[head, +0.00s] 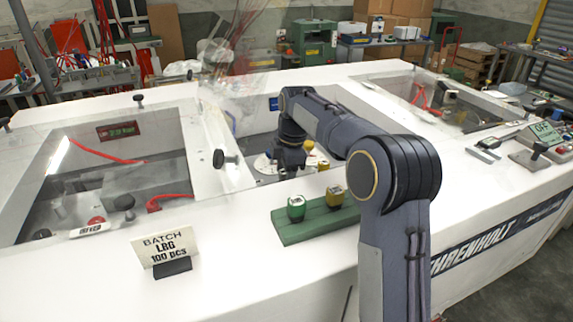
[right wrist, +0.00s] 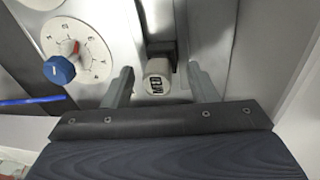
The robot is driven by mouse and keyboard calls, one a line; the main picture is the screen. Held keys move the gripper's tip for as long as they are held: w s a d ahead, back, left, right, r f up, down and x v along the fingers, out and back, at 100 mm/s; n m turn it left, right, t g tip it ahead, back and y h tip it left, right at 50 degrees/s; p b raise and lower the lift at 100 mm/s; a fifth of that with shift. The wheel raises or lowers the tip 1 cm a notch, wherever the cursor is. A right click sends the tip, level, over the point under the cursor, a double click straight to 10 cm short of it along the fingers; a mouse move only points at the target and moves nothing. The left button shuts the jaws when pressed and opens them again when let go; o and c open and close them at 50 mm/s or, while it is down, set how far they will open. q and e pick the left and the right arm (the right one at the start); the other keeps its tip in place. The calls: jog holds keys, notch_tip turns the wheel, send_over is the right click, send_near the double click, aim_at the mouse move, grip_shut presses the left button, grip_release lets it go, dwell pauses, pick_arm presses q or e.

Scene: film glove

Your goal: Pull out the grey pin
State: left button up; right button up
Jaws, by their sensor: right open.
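In the right wrist view, the grey pin (right wrist: 156,78) shows as a pale grey knob with a dark marking on its end. It sits in front of a dark slot in a metal surface. My right gripper (right wrist: 163,84) is open, with one finger on each side of the pin; I see gaps between the fingers and the pin. In the head view my right gripper (head: 290,163) is down in the middle recess of the white machine, and the grey pin cannot be made out there. My left gripper is not in view.
A white dial (right wrist: 78,48) with a blue knob (right wrist: 58,70) lies left of the pin.

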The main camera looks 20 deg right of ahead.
aim_at(283, 171)
jog(key=shift+f, duration=0.1)
jog(key=c, duration=1.1)
jog(key=shift+r+p, duration=0.6)
jog(key=shift+r, duration=0.05)
jog(key=shift+c, duration=0.2)
jog(key=shift+r+p, duration=0.65)
jog(key=shift+p, duration=0.05)
grip_shut()
jog(key=shift+w+r+p, duration=0.1)
jog(key=shift+r+p, duration=0.1)
jog(key=shift+p, duration=0.1)
jog(key=shift+r+p, duration=0.95)
jog(key=shift+p, duration=0.05)
jog(key=shift+r+p, duration=0.95)
jog(key=shift+p, duration=0.05)
jog(key=shift+r, duration=0.5)
